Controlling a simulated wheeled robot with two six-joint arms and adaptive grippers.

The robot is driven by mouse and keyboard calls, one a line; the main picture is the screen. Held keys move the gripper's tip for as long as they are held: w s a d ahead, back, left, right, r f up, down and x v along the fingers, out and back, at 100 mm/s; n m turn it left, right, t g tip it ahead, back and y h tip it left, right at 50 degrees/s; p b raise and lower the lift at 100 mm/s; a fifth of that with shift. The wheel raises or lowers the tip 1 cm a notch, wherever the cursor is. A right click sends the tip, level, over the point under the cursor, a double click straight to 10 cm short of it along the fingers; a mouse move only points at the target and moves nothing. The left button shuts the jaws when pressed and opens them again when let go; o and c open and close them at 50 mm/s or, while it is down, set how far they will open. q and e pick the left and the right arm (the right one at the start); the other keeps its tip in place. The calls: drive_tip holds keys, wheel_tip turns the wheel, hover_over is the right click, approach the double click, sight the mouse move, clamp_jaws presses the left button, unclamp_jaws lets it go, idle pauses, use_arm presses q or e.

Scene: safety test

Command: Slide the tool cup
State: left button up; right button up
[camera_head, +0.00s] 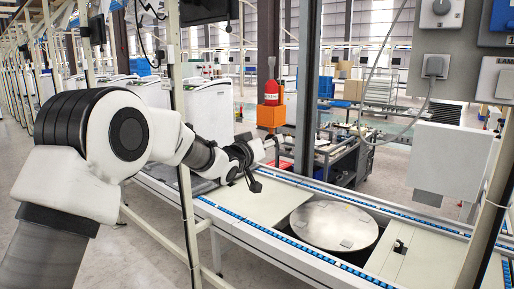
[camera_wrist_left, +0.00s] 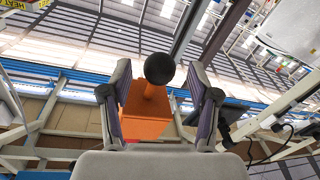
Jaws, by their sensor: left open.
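I cannot pick out a tool cup for certain in either view. An orange block (camera_head: 270,117) with a red labelled piece (camera_head: 271,94) on top stands beyond the conveyor in the head view. In the left wrist view an orange body (camera_wrist_left: 150,118) with a black ball (camera_wrist_left: 160,68) on its stem shows between the fingers. It seems to lie beyond them, and no contact is visible. My left gripper (camera_head: 267,163) is open above the conveyor; its spread fingers also show in the left wrist view (camera_wrist_left: 160,98). My right gripper is not in view.
The conveyor (camera_head: 285,203) has blue-edged rails and a round metal plate (camera_head: 334,225) at right. A post (camera_head: 307,90) stands beside my gripper. A cream frame upright (camera_head: 182,150) is near my arm. A workbench (camera_head: 335,155) stands behind. A white wall box (camera_head: 450,163) hangs at right.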

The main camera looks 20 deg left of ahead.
use_arm(q)
drive_tip(key=v, duration=0.9)
drive_tip(key=shift+s, duration=0.2)
